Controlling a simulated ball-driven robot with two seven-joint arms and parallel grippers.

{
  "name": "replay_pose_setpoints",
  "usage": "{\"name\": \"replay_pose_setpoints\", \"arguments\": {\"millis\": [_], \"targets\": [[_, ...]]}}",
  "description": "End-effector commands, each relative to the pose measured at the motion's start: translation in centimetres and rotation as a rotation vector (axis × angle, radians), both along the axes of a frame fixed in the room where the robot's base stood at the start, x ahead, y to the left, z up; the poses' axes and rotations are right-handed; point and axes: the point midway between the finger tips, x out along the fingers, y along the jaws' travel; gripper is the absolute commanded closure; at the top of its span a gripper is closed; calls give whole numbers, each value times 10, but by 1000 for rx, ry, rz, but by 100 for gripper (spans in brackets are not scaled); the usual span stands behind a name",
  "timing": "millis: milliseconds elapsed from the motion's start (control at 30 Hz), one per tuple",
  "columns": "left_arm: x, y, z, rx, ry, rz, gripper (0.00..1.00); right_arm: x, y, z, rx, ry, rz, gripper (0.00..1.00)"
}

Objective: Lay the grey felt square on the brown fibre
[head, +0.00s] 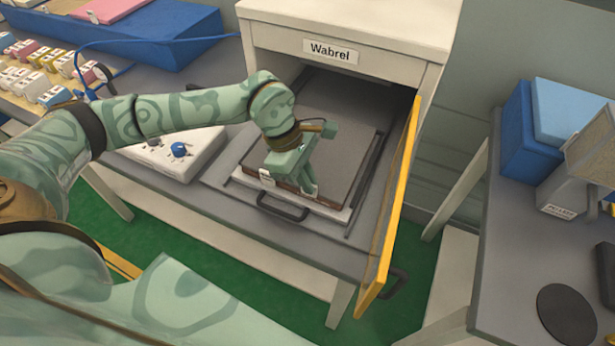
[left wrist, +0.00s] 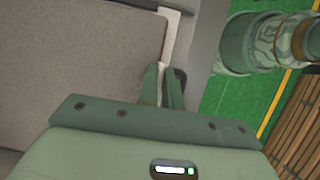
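The grey felt square (head: 315,140) lies flat, inside the open front of the white unit labelled Wabrel. A brown layer, which looks like the brown fibre (head: 318,197), shows as a thin edge under its front side. In the left wrist view the felt (left wrist: 75,55) fills the upper left. My left gripper (head: 306,188) points down at the front edge of the stack. Its fingers (left wrist: 162,80) are close together with a narrow gap; I cannot tell whether they pinch the edge. My right gripper is not in view.
A white tray (head: 332,213) lies under the stack, with a dark handle (head: 282,208) in front. A yellow-edged open door (head: 392,200) stands to the right. A white control box with a blue knob (head: 180,150) is at the left. A side table (head: 510,250) holds blue boxes.

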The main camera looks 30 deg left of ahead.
Motion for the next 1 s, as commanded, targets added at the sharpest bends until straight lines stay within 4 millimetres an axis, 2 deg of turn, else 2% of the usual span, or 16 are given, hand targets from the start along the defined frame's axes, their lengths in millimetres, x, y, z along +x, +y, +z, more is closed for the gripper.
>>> {"name": "replay_pose_setpoints", "arguments": {"millis": [33, 67, 100, 333, 467, 567, 800, 1000], "targets": [[0, 0, -1, 0, 0, 1, 82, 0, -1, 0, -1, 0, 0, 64], [0, 0, 0, 0, 1, 1, 74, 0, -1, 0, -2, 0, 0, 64], [0, 0, 0, 1, 0, 1, 72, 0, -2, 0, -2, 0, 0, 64], [0, 0, 0, 1, 0, 1, 72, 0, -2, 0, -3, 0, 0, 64], [0, 3, 9, 1, -1, 3, 72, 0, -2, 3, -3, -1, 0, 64], [0, 10, 26, 1, -3, 2, 72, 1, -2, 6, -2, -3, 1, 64], [-1, 32, 79, 2, -4, 4, 72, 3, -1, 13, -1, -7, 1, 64], [-3, 43, 107, 0, -2, 1, 72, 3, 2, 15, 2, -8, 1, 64]]}}
